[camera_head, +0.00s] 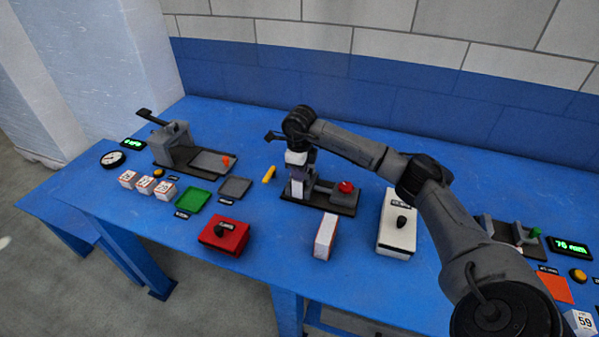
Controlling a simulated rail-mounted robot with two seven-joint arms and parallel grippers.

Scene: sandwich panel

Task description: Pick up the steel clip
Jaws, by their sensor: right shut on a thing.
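My right arm reaches in from the right. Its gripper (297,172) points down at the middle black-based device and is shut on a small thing. The arm and gripper hide most of that thing, so I cannot tell for sure that it is the steel clip. I cannot make out a steel clip anywhere else. The middle device (330,198) has a dark base plate, a red knob (345,187) and a dark lever behind my wrist. My left gripper is not in view.
On the blue table stand a lever device (174,146), white boxes (145,184), a green tray (193,200), a grey tray (235,187), a yellow piece (269,174), a red box (224,234), a white-and-red box (325,237) and a white box (397,225).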

